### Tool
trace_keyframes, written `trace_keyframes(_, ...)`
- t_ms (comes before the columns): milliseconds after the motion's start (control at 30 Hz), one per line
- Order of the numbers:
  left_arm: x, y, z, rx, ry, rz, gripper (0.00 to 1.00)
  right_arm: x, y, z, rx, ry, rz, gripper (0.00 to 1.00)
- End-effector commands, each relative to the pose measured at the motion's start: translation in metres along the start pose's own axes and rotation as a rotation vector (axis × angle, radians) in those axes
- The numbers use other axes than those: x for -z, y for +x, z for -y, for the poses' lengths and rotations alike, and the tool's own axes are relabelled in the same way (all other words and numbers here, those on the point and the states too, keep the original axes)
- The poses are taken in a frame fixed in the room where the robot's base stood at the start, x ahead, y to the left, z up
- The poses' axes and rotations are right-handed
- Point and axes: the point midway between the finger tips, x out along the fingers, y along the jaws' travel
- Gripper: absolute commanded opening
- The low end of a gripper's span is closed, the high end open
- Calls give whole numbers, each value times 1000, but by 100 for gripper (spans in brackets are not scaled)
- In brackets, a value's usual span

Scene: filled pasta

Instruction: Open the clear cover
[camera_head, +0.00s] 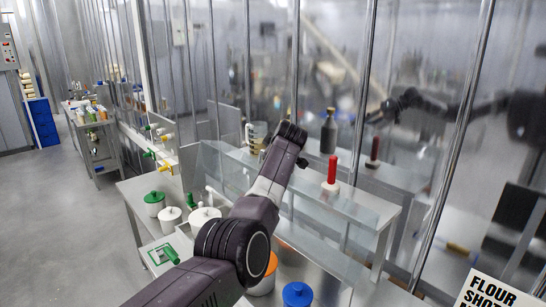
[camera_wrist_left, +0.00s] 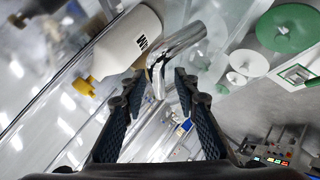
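A clear cover (camera_head: 228,172), a see-through sheet with pale edges, appears to stand along the counter beside my arm in the head view. Its full outline is hard to make out. My left arm reaches up across the middle of that view, and its fingers are hidden there. In the left wrist view my left gripper (camera_wrist_left: 160,82) is open. A bent shiny metal bar (camera_wrist_left: 182,44) has its lower end between the fingertips or just beyond them. I cannot tell whether they touch, or whether the bar belongs to the cover. My right gripper is not identifiable.
White tubs (camera_head: 204,218) and a green-lidded tub (camera_head: 155,203) stand left of my arm. A blue lid (camera_head: 297,294) is below it. A red-handled object (camera_head: 332,173) and a dark bottle (camera_head: 329,132) stand behind. Metal posts and glass line the back, with dark arm-like shapes showing at right.

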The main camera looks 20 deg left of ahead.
Motion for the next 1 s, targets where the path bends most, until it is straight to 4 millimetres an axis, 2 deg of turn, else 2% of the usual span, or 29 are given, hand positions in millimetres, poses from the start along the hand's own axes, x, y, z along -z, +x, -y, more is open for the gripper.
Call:
trace_keyframes(267, -1, -7, -1, -1, 0, 0, 28, 2, 0, 0, 0, -1, -3, 40)
trace_keyframes(467, -1, -27, -1, -3, -3, 1, 28, 2, 0, 1, 1, -1, -2, 40)
trace_keyframes(1000, 0, -106, 0, -2, 0, 0, 28, 1, 0, 1, 2, 0, -1, 40)
